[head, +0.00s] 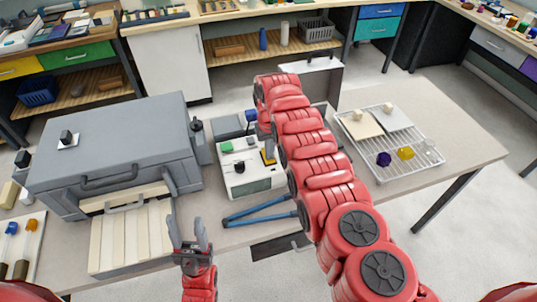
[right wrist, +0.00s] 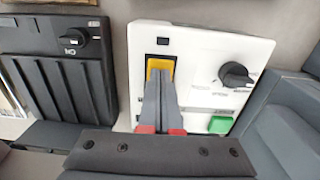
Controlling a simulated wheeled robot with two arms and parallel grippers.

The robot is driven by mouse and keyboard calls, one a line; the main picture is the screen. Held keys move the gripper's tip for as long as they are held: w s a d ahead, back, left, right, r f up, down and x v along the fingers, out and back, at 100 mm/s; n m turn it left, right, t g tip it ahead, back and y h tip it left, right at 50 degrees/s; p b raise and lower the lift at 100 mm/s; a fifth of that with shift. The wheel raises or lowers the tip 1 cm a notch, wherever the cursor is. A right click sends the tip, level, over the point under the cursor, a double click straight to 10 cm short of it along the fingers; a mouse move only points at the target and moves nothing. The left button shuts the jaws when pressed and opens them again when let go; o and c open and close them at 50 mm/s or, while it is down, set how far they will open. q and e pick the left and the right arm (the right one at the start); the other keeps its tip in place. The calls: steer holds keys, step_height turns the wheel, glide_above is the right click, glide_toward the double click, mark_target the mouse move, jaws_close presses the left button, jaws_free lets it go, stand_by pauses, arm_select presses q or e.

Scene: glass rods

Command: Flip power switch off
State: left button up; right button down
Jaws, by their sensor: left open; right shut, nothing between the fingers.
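The power switch is a yellow rocker (head: 269,154) on a white control box (head: 250,180), partly covered by my right arm in the head view. In the right wrist view the yellow rocker (right wrist: 160,67) sits in a black frame on the box (right wrist: 205,50). My right gripper (right wrist: 161,76) is shut and empty, its fingertips at the rocker's lower part; contact is hard to tell. In the head view it is hidden behind my arm. My left gripper (head: 188,236) is open and empty, in front of the table.
A green button (right wrist: 221,124) and black knob (right wrist: 237,75) sit on the same box. A dark ribbed device (right wrist: 62,72) stands beside it. Left are a grey furnace (head: 120,135) and blue-handled tongs (head: 258,212); right is a wire rack (head: 425,155).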

steer(key=shift+r+p, duration=2.15)
steer(key=shift+r, duration=0.2)
step_height(320, 180, up, 2)
steer(key=shift+r+p, duration=0.15)
steer(key=shift+p, duration=0.45)
